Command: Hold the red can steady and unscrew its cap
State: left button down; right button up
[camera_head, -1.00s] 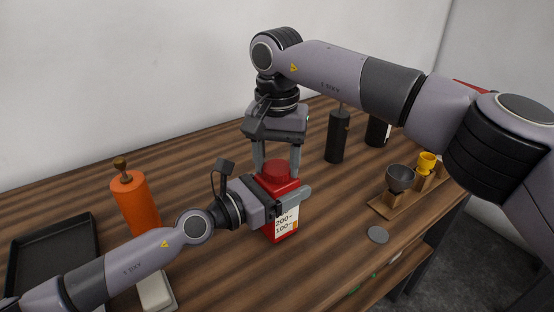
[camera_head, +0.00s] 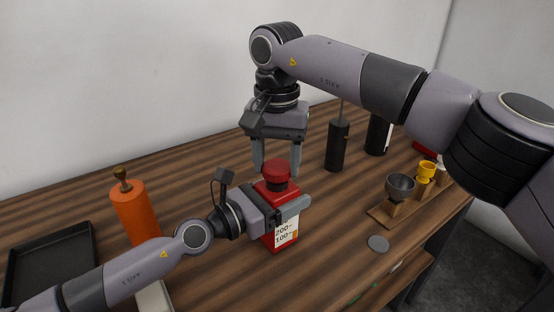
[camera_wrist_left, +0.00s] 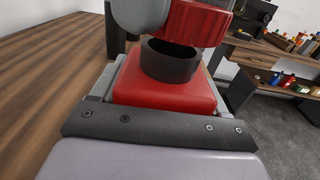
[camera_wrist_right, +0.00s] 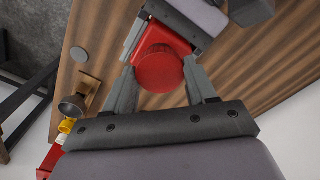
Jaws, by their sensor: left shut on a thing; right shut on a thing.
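The red can (camera_head: 280,239) stands upright on the wooden table, with a white number label on its front. My left gripper (camera_head: 291,208) is shut on the can's body near its top; the can also shows in the left wrist view (camera_wrist_left: 165,97). The red cap (camera_head: 277,168) is held from above by my right gripper (camera_head: 276,166). In the left wrist view the cap (camera_wrist_left: 196,22) sits above the dark neck (camera_wrist_left: 170,62), with the neck's rim showing. In the right wrist view the cap (camera_wrist_right: 160,72) lies between both fingers.
An orange mill (camera_head: 135,212) and a black tray (camera_head: 50,260) are at the left. A black bottle (camera_head: 337,148) stands behind the can. A wooden stand with a grey cup (camera_head: 400,185) and a yellow cup (camera_head: 427,169) is at the right, near a grey disc (camera_head: 378,243).

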aim_at(277, 166)
jog(key=shift+r, duration=2)
pick_arm(q)
grip_release()
jog(key=shift+a, duration=0.1)
